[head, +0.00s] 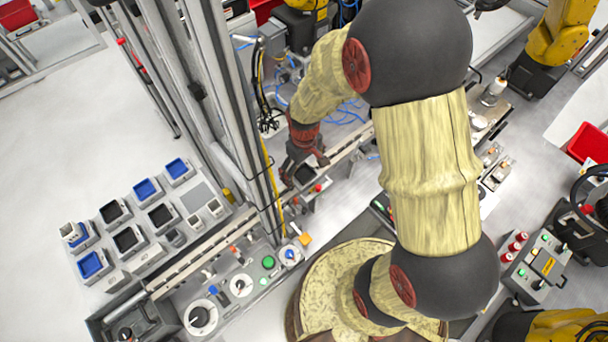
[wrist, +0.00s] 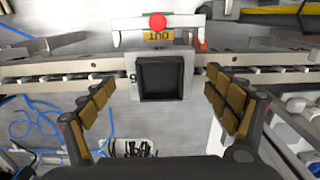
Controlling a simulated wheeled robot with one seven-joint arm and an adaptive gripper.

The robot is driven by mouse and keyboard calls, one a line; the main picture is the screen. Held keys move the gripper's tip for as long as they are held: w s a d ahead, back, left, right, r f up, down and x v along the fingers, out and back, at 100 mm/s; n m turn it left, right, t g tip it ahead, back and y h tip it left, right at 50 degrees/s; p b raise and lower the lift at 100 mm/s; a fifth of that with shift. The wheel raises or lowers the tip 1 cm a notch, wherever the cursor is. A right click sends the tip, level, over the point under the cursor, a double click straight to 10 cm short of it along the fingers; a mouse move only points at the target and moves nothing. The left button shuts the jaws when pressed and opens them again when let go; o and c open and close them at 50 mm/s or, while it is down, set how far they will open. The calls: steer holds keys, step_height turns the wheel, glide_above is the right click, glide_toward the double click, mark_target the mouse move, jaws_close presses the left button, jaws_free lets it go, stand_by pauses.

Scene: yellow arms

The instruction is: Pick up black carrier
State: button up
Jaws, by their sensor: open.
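The black carrier (wrist: 161,78) is a grey square frame with a dark, hollow black inside. In the wrist view it sits at the conveyor rail, upper middle, between and a little beyond the fingertips. My gripper (wrist: 162,92) is open, with one padded finger on each side of the carrier and visible gaps to it. In the head view my gripper (head: 305,160) is over the rail near the picture's middle, and the carrier (head: 304,175) shows just below it, partly hidden by the fingers.
The conveyor rail (head: 205,250) runs from lower left to upper right. A white bracket with a red knob (wrist: 158,21) stands just beyond the carrier. A rack of blue and black carriers (head: 118,240) stands at left.

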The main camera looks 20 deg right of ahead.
steer(key=shift+f, duration=0.45)
steer(key=shift+c, duration=0.6)
steer(key=c, duration=1.4)
